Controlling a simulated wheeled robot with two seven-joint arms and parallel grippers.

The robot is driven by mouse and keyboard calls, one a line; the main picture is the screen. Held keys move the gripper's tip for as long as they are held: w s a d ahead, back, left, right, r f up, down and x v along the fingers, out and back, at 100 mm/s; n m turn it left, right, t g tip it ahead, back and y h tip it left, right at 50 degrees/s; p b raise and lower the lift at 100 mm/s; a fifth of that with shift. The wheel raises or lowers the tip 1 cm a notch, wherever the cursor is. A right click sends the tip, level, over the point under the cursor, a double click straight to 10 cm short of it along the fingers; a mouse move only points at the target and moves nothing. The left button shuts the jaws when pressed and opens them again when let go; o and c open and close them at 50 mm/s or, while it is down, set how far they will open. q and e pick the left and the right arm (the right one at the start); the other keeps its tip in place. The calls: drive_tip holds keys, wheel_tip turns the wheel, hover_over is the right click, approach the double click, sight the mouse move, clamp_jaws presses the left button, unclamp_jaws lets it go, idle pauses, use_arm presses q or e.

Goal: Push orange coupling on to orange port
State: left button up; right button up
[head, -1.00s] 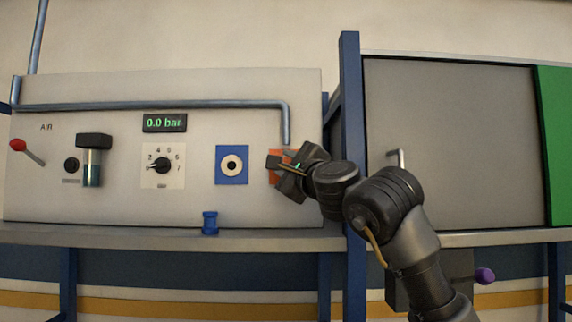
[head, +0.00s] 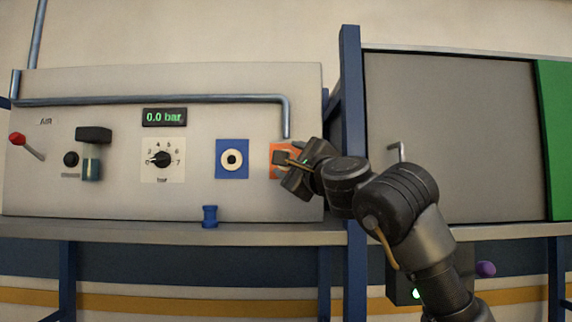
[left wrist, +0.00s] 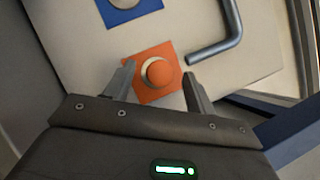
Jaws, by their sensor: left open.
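The orange port is a square orange plate (head: 275,148) at the right end of the panel, partly hidden by my left gripper (head: 285,168). In the left wrist view the plate (left wrist: 143,92) has a pale metal ring, with a round orange piece (left wrist: 158,73), apparently the orange coupling, at its centre. How deep it sits on the port I cannot tell. My left gripper is open, its two fingers on either side of the orange piece. Whether they touch it is unclear. My right gripper is not in view.
A blue port (head: 232,159) is left of the orange one. A blue spool-like coupling (head: 210,216) stands on the shelf below. A grey pipe (head: 287,122) ends just above the orange plate. A blue post (head: 351,90) stands to the right. The gauge reads 0.0 bar.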

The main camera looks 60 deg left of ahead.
use_arm(q)
drive_tip(key=b+v, duration=0.2)
drive_tip(key=v, duration=0.6)
drive_tip(key=shift+d+b, duration=0.25)
drive_tip(key=shift+b, duration=0.1)
drive_tip(key=p+x, duration=0.4)
drive_tip(key=x, duration=0.7)
drive_tip(key=shift+p, duration=0.4)
drive_tip(key=shift+d, duration=0.15)
